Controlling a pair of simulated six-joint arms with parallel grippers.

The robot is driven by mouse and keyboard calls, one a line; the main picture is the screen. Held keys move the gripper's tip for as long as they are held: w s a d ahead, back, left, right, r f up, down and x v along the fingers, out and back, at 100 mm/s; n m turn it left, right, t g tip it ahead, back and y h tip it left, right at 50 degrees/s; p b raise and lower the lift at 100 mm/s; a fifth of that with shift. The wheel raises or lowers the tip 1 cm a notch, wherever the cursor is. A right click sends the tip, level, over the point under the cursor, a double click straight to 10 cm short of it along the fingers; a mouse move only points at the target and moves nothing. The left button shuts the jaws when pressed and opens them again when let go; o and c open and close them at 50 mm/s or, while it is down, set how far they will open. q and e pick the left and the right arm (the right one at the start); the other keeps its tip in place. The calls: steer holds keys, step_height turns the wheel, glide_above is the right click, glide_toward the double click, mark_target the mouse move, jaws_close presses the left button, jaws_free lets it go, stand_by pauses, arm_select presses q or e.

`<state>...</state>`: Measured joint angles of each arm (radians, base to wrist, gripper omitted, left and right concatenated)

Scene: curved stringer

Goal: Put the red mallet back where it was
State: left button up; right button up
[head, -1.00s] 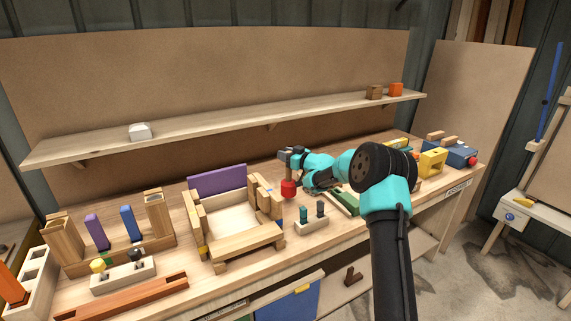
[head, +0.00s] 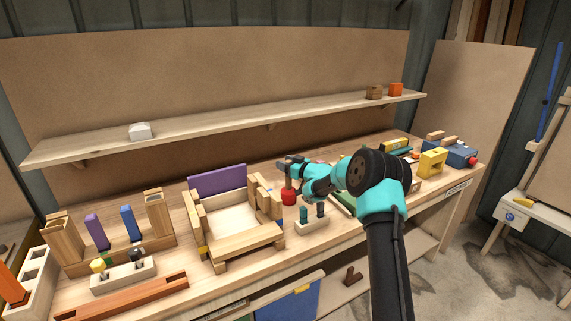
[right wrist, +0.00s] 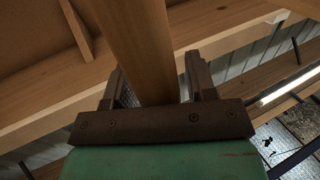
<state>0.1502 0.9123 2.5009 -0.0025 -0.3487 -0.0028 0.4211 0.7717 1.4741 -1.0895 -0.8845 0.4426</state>
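The red mallet (head: 288,197) stands head down with its wooden handle upright, on the bench just right of the wooden seat frame. My right gripper (head: 290,162) is at the top of the handle, with its fingers spread on either side of it. In the right wrist view the handle (right wrist: 140,45) passes between the two fingers, and they look open around it. The mallet's head is out of that view. My left gripper is not in view.
A pale block with dark pegs (head: 312,225) stands close right of the mallet. The frame with a purple back (head: 217,181) is close on the left. A shelf (head: 230,118) runs behind. Yellow and blue tools (head: 433,163) lie at the right.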

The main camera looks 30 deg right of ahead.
steer(key=shift+o, duration=0.5)
steer(key=shift+r, duration=0.1)
steer(key=v, duration=0.7)
steer(key=shift+s, duration=0.3)
steer(key=shift+d, duration=0.15)
